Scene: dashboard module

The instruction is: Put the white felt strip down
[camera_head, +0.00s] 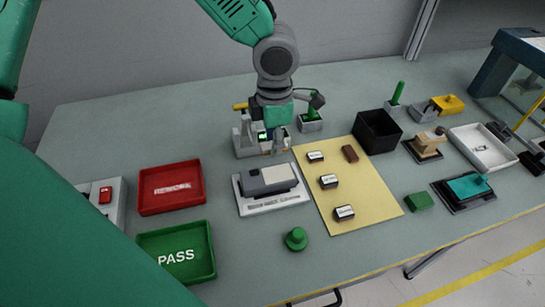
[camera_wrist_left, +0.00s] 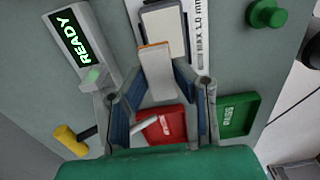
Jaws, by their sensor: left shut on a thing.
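My left gripper (camera_head: 276,138) is at the back middle of the table, beside the grey device with a small lit screen (camera_head: 262,137). In the left wrist view my left gripper (camera_wrist_left: 157,92) is shut on a pale strip with an orange end (camera_wrist_left: 156,75), which I take to be the white felt strip. It is held between the blue-lined fingers, with the red tray seen behind them. The strip cannot be made out in the head view. Its height above the table is unclear. My right gripper is not in view.
A white gauge plate (camera_head: 292,200) bears a grey block in front of the gripper. The red REWORK tray (camera_head: 171,187) and green PASS tray (camera_head: 178,253) lie left. A yellow mat (camera_head: 375,205) holds several small blocks.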

